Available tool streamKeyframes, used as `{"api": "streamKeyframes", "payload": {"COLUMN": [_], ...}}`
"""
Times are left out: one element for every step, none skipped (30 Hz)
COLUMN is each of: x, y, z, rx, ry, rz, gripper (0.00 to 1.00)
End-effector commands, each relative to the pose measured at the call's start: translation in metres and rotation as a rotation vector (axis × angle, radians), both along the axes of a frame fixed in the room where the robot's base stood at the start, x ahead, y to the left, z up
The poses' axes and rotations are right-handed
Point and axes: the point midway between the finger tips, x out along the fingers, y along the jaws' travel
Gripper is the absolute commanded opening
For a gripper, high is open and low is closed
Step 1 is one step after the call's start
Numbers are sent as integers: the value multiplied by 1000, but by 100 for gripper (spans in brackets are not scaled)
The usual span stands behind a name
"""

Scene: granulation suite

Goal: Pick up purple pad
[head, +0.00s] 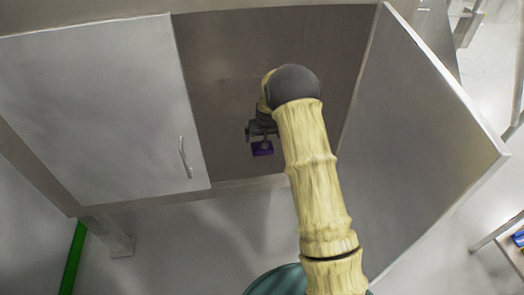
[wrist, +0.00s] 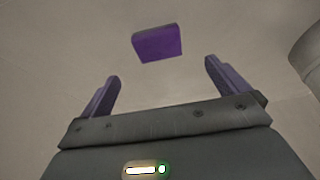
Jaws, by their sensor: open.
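The purple pad (wrist: 157,43) is a small flat-sided block on a plain grey-beige surface inside the cabinet. Nothing is between the fingers.
My arm reaches into a grey cabinet (head: 222,60). Its left door (head: 100,110) is shut, with a handle; its right door (head: 415,130) stands open beside my arm. A grey rounded object (wrist: 308,52) shows at the wrist view's right edge.

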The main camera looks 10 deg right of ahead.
Motion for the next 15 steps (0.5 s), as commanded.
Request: {"api": "streamKeyframes", "payload": {"x": [3,5,8,10,12,15,17,19,20,21,22,23,23,23,23], "y": [0,0,0,0,0,0,0,0,0,0,0,0,0,0,0], "z": [-13,-17,-24,-29,-33,-40,-44,-47,-51,-53,-54,-55,-55,-55,-54], "rx": [0,0,0,0,0,0,0,0,0,0,0,0,0,0,0], "ry": [2,1,1,2,1,1,1,0,1,1,1,0,0,0,0], "rz": [0,-1,-1,-1,-1,-1,-1,-1,-1,-1,-1,-1,-1,-1,-1], "gripper": [100,100,100,100,100,100,100,100,100,100,100,100,100,100,100]}}
